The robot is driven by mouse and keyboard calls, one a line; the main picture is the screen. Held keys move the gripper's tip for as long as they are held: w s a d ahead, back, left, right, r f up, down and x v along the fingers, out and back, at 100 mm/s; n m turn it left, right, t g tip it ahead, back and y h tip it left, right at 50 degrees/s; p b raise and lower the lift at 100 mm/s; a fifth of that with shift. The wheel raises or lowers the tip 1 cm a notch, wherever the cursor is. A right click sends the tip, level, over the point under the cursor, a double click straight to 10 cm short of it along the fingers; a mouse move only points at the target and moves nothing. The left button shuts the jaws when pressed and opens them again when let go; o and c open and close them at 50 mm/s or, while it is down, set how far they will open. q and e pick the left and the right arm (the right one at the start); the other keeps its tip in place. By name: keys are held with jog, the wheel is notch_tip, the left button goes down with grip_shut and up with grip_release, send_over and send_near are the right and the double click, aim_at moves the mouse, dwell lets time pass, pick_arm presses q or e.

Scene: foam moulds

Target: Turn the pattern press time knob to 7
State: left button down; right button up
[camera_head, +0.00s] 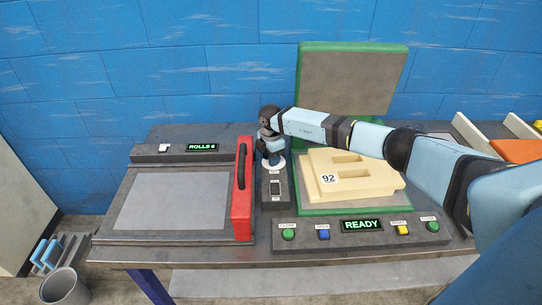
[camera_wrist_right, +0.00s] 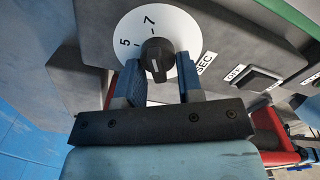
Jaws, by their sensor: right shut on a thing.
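The press time knob (camera_wrist_right: 157,55) is a black knob on a round white dial (camera_wrist_right: 185,35) marked 5 and 7, with "SEC" beside it. A white line shows on the knob's face on the side towards my gripper; the exact reading is unclear. My right gripper (camera_wrist_right: 160,82) is shut on the knob, one blue finger on each side. In the head view my right gripper (camera_head: 271,150) points down at the white dial (camera_head: 274,164) and hides the knob. The pattern press (camera_head: 354,210) has its green-edged lid (camera_head: 352,75) raised. My left gripper is not in view.
A cream foam mould (camera_head: 355,178) labelled 92 lies on the press bed. A black switch (camera_head: 275,188) is just in front of the dial. The READY display (camera_head: 362,225) and several buttons line the front. A red-handled unit (camera_head: 242,195) stands close on the left.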

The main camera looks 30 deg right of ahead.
dwell(0.3)
jog(key=o, duration=0.9)
jog(key=shift+r, duration=0.1)
notch_tip(320, 180, up, 14)
